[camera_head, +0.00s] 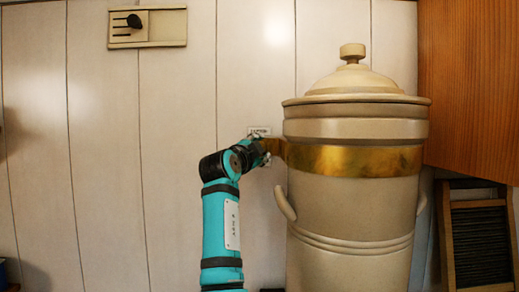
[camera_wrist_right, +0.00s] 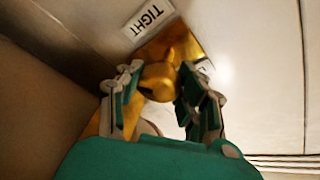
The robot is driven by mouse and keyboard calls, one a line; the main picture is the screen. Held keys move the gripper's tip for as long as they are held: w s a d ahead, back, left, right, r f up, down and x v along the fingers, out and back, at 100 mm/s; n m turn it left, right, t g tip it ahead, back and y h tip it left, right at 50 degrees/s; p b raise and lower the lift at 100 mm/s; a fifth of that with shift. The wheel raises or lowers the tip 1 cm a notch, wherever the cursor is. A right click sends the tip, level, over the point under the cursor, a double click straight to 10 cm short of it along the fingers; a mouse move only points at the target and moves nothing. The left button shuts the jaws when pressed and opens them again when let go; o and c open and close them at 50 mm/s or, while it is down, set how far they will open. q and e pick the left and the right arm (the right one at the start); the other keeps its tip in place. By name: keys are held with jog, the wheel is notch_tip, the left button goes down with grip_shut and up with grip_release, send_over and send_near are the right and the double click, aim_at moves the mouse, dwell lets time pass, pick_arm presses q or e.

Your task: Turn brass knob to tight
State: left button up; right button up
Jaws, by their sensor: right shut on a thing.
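The brass knob (camera_wrist_right: 158,80) sits between the two fingers of my right gripper (camera_wrist_right: 158,92) in the right wrist view, and the gripper is shut on it. A gold plate (camera_wrist_right: 182,42) shows behind the knob. A white label reading TIGHT (camera_wrist_right: 148,18) is beside the plate, upside down in this view. In the head view my right gripper (camera_head: 262,152) is at the wall, just left of the large cream urn; the knob is hidden there behind the gripper. A small label (camera_head: 259,131) shows above the gripper. My left gripper is not in view.
The lidded cream urn (camera_head: 345,215) with a brass band (camera_head: 355,160) stands close to the right of my gripper. A slotted panel with a black lever (camera_head: 147,28) is high on the wall. A wooden cabinet (camera_head: 475,80) and a washboard (camera_head: 478,245) are at the right.

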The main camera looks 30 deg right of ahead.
jog(key=m+g+y+p, duration=0.1)
jog(key=m+p, duration=0.1)
jog(key=m, duration=0.2)
jog(key=shift+r, duration=0.1)
jog(key=shift+m+g+y+p, duration=0.3)
jog(key=shift+m+y+p, duration=0.5)
jog(key=shift+m+p, duration=0.5)
jog(key=shift+f+m, duration=0.2)
jog(key=shift+m, duration=0.2)
jog(key=o, duration=1.2)
jog(key=shift+r, duration=0.1)
jog(key=shift+s+a, duration=0.1)
jog(key=shift+a, duration=0.1)
jog(key=v, duration=0.7)
